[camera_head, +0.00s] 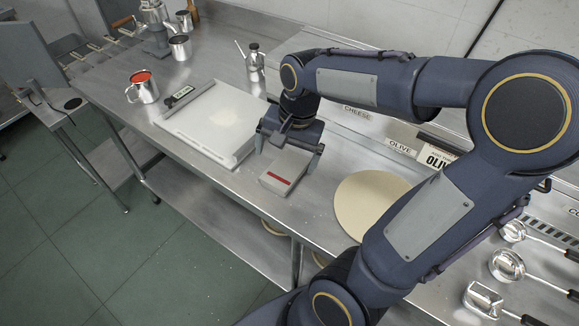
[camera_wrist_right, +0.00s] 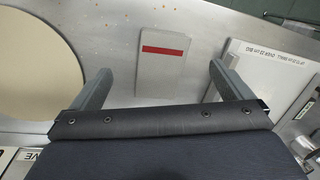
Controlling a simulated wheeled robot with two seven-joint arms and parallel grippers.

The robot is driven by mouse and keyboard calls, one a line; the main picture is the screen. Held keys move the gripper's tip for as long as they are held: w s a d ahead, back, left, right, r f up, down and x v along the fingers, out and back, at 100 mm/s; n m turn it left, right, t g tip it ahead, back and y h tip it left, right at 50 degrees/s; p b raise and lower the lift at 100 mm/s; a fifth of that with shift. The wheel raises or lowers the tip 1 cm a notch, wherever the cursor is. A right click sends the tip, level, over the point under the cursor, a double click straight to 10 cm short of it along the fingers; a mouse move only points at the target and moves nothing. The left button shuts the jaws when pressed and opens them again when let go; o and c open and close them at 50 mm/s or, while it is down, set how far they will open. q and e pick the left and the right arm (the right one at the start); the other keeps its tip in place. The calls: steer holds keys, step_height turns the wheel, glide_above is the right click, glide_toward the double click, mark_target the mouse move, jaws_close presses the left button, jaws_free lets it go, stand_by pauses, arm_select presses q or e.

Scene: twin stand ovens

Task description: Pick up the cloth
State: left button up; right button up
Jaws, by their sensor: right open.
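The cloth (camera_head: 284,173) is a folded light grey rectangle with a red stripe, lying flat on the steel counter between the white board and the round dough disc. It also shows in the right wrist view (camera_wrist_right: 161,72), with its red stripe toward the far end. My right gripper (camera_head: 288,150) is over the cloth's back end, its two fingers open wide. In the right wrist view the fingers stand to either side of the cloth, apart from it, and nothing is held. My left gripper is not in view.
The white board (camera_head: 205,125) lies left of the cloth and the round disc (camera_head: 365,203) lies right. A metal cup with red contents (camera_head: 143,88) and a small oil can (camera_head: 255,63) stand farther back. Ladles (camera_head: 507,265) lie at the right. The counter's front edge (camera_head: 215,182) is close.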

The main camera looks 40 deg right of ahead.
mark_target(286, 168)
steer(key=w+d+m, duration=0.1)
steer(key=w+f+m+g+h, duration=0.1)
steer(key=w+d+m, duration=0.1)
steer(key=shift+w+d+f, duration=0.25)
steer(key=shift+w+d, duration=0.05)
steer(key=shift+d, duration=0.05)
step_height(286, 168, down, 8)
steer(key=shift+a+r+p, duration=0.1)
steer(key=shift+r+p, duration=0.1)
steer(key=shift+p, duration=0.1)
steer(key=c, duration=1.1)
